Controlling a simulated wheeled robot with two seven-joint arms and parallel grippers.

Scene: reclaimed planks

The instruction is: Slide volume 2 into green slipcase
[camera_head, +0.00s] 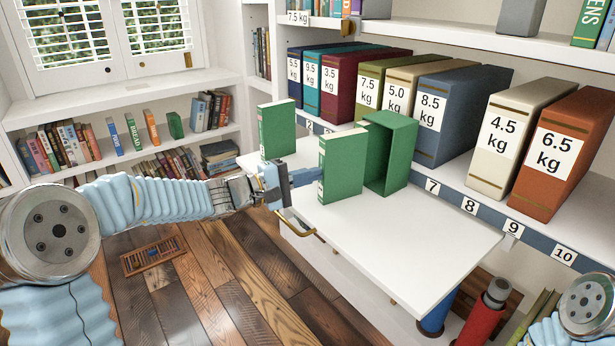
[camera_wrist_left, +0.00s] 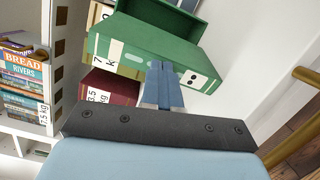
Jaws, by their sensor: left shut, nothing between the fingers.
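A green volume (camera_head: 342,165) stands upright on the white pull-out board. Its spine label shows two dots in the left wrist view (camera_wrist_left: 190,78). The green slipcase (camera_head: 401,152) stands just beyond it, its open side facing the volume; it also shows in the left wrist view (camera_wrist_left: 185,17). I cannot tell whether the volume's far edge is inside the opening. My left gripper (camera_head: 317,176) is shut and empty, its fingertips at the volume's spine, touching or nearly so; the fingers also show in the left wrist view (camera_wrist_left: 165,68). My right gripper is out of view.
Another green volume (camera_head: 277,128) stands on the far left of the white board (camera_head: 430,235). Weight-labelled boxes, such as the blue one (camera_head: 445,110), line the shelf behind. A brass handle (camera_head: 300,222) sits at the board's left edge. The board's front right is clear.

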